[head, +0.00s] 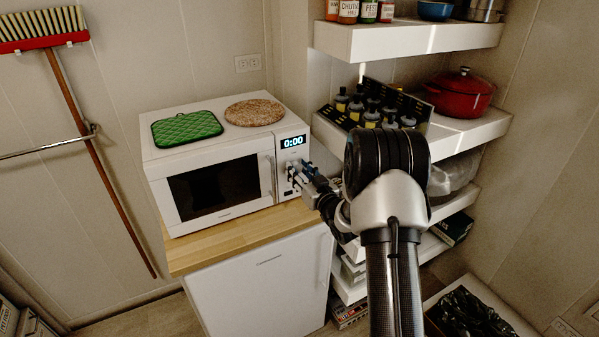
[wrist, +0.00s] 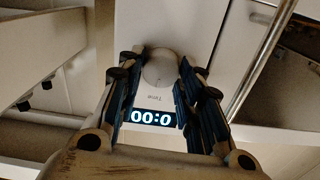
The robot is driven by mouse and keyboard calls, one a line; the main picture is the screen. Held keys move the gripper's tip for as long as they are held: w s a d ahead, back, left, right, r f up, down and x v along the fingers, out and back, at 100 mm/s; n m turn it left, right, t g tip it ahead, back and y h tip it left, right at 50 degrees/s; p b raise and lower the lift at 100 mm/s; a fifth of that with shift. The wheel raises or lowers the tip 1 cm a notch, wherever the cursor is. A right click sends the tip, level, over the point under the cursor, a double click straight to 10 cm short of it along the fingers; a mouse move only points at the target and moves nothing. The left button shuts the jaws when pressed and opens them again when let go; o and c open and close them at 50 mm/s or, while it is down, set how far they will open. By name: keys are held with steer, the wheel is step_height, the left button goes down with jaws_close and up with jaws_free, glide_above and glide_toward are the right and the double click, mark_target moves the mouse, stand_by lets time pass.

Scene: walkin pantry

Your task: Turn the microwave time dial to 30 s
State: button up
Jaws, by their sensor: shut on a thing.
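The white microwave (head: 220,150) stands on a wooden top, with its display (head: 292,142) lit and reading 0:00. My gripper (head: 295,172) is at its control panel on the right, and the dial is largely hidden there by the fingers. In the wrist view the round pale time dial (wrist: 160,69) sits between the two blue-padded fingers of my gripper (wrist: 159,70), which are shut on it from both sides. The word "Time" shows beside the dial. The display (wrist: 151,117) appears upside down in this view. The dial's pointer mark cannot be made out.
A green mat (head: 187,128) and a round cork mat (head: 254,112) lie on the microwave. Its door handle (wrist: 262,62) runs close beside my fingers. White shelves (head: 470,135) with bottles (head: 371,113) and a red pot (head: 461,94) stand close to my arm on the right.

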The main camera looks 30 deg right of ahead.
steer(key=shift+d+m, duration=0.1)
steer(key=shift+m, duration=2.3)
steer(key=o, duration=1)
steer(key=shift+o, duration=0.2)
steer(key=s, duration=1.2)
steer(key=shift+d, duration=0.2)
